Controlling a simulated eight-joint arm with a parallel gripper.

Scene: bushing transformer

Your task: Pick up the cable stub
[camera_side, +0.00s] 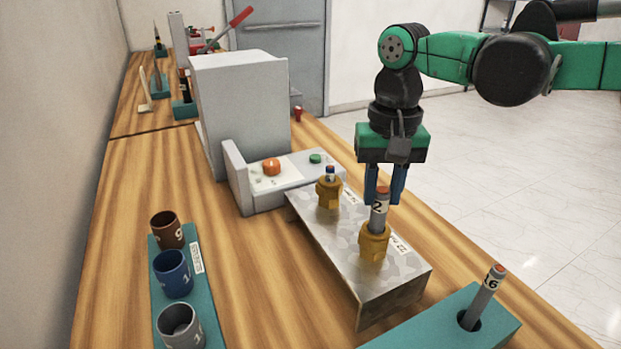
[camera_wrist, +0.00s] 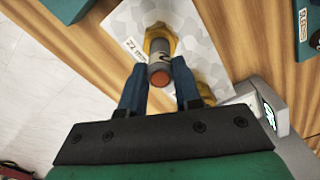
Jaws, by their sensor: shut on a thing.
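A grey cable stub (camera_side: 379,211) with an orange end and a "2" on it stands upright in the front brass bushing (camera_side: 374,243) on the grey metal plate. My gripper (camera_side: 384,198) points down over it and is shut on its upper part. In the wrist view the stub (camera_wrist: 159,70) sits between the two blue fingers of my gripper (camera_wrist: 160,79), with the brass bushing (camera_wrist: 160,38) around its lower end. The stub's bottom is hidden in the bushing. Another grey stub (camera_side: 484,297), marked 16, leans in a teal block (camera_side: 440,331).
A second brass bushing (camera_side: 328,193) stands farther back on the metal plate (camera_side: 345,262). A grey machine (camera_side: 242,110) with an orange knob is behind it. Several numbered cups (camera_side: 172,273) stand on a teal strip at left. Wood between strip and plate is bare.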

